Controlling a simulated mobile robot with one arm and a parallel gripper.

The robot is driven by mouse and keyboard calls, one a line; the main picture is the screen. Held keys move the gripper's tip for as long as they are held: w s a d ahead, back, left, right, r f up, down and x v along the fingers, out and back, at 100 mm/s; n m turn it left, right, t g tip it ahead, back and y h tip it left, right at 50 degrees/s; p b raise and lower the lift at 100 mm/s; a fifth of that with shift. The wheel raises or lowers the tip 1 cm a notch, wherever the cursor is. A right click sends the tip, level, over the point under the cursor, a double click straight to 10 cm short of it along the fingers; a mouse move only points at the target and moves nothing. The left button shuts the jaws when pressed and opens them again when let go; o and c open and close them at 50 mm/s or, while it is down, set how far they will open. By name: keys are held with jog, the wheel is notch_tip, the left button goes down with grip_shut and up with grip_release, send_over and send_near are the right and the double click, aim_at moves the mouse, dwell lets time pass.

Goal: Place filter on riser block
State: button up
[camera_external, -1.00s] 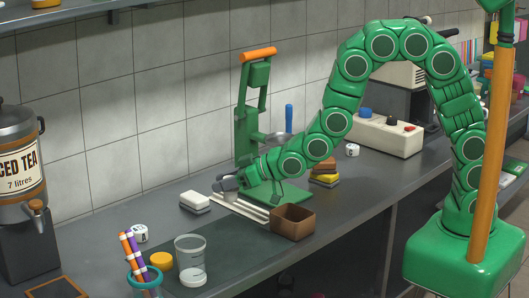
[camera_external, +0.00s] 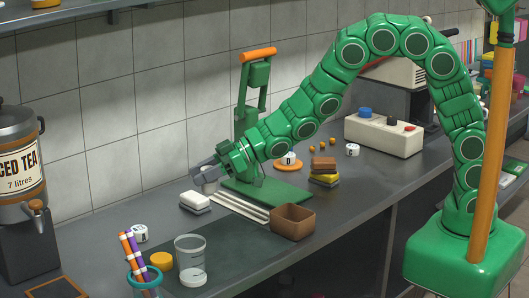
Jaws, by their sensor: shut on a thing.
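My gripper (camera_external: 206,174) is at the left end of the green arm, beside the base of the green lever press (camera_external: 268,190). It is shut on a small light-grey round piece (camera_external: 209,187), which seems to be the filter; its lower part is hard to make out. A white block on a grey base (camera_external: 195,200) lies on the counter just in front and left of the held piece. It may be the riser block, but I cannot tell for sure. I cannot tell whether the held piece touches anything below.
A white slatted rack (camera_external: 240,207) and a brown open box (camera_external: 292,222) lie in front of the press. A clear beaker (camera_external: 190,258), a yellow round piece (camera_external: 161,261) and a pen cup (camera_external: 145,279) stand nearer. Stacked blocks (camera_external: 324,172) are at right.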

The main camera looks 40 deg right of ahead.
jog(key=s+a+f+n+g+y, duration=0.1)
jog(key=s+a+n+g+y, duration=0.1)
jog(key=s+a+n+g, duration=0.3)
jog(key=g, duration=0.1)
send_over(157, 259)
jog(key=shift+n, duration=0.4)
jog(key=shift+f, duration=5.4)
notch_tip(157, 259, down, 3)
jog(key=shift+f, duration=0.15)
jog(key=o, duration=1.1)
jog(key=shift+f, duration=0.1)
jog(key=shift+c, duration=0.2)
